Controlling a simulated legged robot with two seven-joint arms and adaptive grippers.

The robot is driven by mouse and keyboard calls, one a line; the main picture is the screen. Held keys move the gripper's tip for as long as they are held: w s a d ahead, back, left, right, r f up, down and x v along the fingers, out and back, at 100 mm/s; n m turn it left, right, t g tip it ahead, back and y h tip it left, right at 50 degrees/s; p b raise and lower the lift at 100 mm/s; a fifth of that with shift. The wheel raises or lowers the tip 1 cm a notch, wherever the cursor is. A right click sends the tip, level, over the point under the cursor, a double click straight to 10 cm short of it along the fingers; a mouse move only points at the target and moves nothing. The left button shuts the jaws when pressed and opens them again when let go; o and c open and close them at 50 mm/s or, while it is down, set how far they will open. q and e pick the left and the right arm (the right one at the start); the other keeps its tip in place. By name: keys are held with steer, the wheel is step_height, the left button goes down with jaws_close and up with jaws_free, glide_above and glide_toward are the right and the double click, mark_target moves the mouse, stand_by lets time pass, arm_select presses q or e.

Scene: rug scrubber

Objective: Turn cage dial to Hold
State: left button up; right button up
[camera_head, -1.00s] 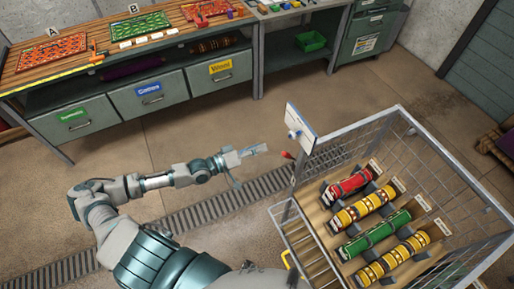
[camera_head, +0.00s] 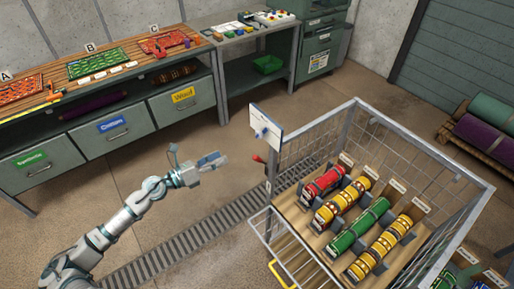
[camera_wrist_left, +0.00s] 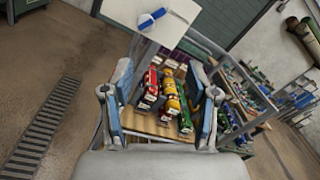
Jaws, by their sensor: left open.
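The cage dial is a small blue knob (camera_head: 262,133) on a white panel (camera_head: 266,124) at the cage's upper left corner. In the left wrist view the blue dial (camera_wrist_left: 151,17) shows at the top, lying slanted on the white panel (camera_wrist_left: 172,25). My left gripper (camera_head: 216,160) is open and empty, left of the panel and apart from it. In the left wrist view its two blue-padded fingers (camera_wrist_left: 164,103) are spread wide, with the dial above and between them. Any lettering on the panel is too small to read. My right gripper is not in view.
The wire cage (camera_head: 421,157) holds red, yellow and green rolled rugs on a wooden shelf. A red-knobbed lever (camera_head: 259,159) sticks out below the panel. A floor grate (camera_head: 180,248) runs past the cage. A workbench with drawers (camera_head: 115,131) stands behind; open floor lies between.

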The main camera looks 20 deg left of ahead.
arm_select(q)
steer(key=a+m+y, duration=0.1)
steer(key=a+m, duration=0.1)
steer(key=m, duration=0.1)
steer(key=p, duration=0.5)
glide_toward(257, 135)
steer(key=x, duration=0.8)
steer(key=shift+w+d+f, duration=0.15)
steer(key=shift+w+d, duration=0.25)
steer(key=shift+w, duration=0.15)
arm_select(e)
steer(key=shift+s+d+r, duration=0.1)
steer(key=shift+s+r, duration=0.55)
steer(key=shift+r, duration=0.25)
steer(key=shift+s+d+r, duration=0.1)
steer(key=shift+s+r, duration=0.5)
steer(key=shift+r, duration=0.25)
arm_select(q)
jaws_close()
